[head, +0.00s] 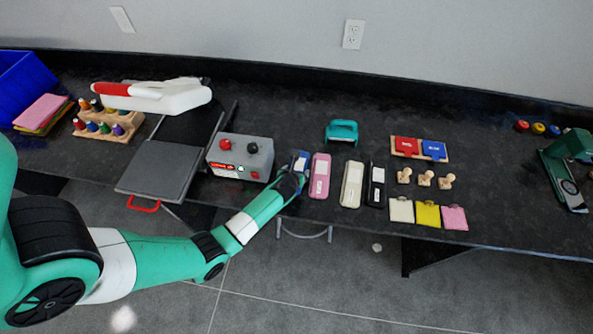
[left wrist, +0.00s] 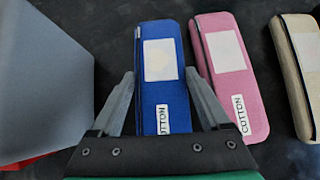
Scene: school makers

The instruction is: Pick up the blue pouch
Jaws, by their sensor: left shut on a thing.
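The blue pouch (head: 302,160) lies on the black counter, just right of a grey control box. It has a white label and a "COTTON" tag, which show in the left wrist view (left wrist: 177,100). My left gripper (head: 294,177) reaches over its near end. In the left wrist view my left gripper (left wrist: 159,74) has one finger along each long side of the pouch and is shut on it. The pouch's near end is hidden by the gripper. I cannot tell any gap under it. My right gripper is not in view.
A pink pouch (head: 320,176) lies close on the right, then a cream pouch (head: 352,184) and a black pouch (head: 376,184). The grey control box (head: 240,156) stands close on the left. A teal-handled object (head: 342,132) sits behind.

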